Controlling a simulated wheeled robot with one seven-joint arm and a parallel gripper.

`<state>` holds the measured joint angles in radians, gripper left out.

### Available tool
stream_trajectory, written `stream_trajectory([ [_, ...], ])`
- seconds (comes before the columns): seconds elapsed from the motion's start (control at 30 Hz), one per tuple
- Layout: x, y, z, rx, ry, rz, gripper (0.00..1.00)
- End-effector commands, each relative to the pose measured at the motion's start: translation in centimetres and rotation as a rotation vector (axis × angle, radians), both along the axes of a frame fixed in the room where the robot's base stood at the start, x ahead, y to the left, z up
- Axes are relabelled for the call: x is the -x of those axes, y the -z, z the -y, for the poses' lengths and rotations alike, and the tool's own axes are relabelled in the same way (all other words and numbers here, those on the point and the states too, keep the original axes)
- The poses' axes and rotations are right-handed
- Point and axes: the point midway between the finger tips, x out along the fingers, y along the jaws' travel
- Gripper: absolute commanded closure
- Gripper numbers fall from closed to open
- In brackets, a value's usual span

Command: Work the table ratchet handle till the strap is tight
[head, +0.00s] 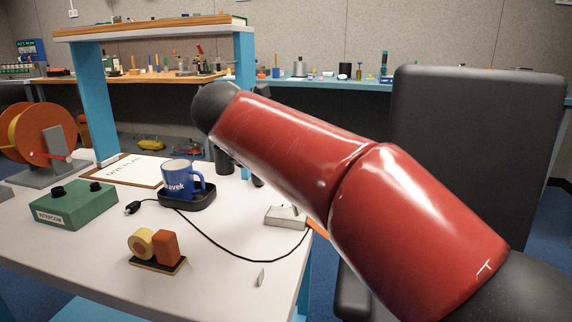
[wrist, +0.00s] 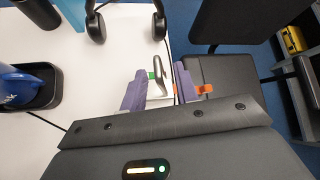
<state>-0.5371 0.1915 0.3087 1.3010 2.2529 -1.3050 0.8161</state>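The table ratchet (head: 285,216) is a small pale grey block at the right edge of the white table. An orange strap (head: 318,229) shows beside it at the edge; its orange end also shows in the wrist view (wrist: 205,89). In the wrist view the ratchet handle (wrist: 157,68) is a grey bar standing up from the ratchet, with a green bit beside it. My gripper (wrist: 160,88) has two purple fingers spread apart, with the handle in the gap between them in the picture. I cannot tell whether a finger touches it. In the head view my red arm hides the gripper.
On the table (head: 75,250) are a blue mug (head: 178,182) in a black tray, a green intercom box (head: 75,205), a roll holder (head: 155,250), headphones (wrist: 95,25) and a black cable. A black chair (head: 475,150) stands close at the right edge.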

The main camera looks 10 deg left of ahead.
Motion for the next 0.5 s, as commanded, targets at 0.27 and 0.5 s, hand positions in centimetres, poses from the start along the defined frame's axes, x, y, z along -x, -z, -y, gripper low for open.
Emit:
stream_trajectory([
  [0.27,2.8,-2.3,-0.9,0.000,-0.001,0.000,0.70],
  [0.5,3.1,-2.5,-1.0,0.001,0.000,-0.001,0.70],
])
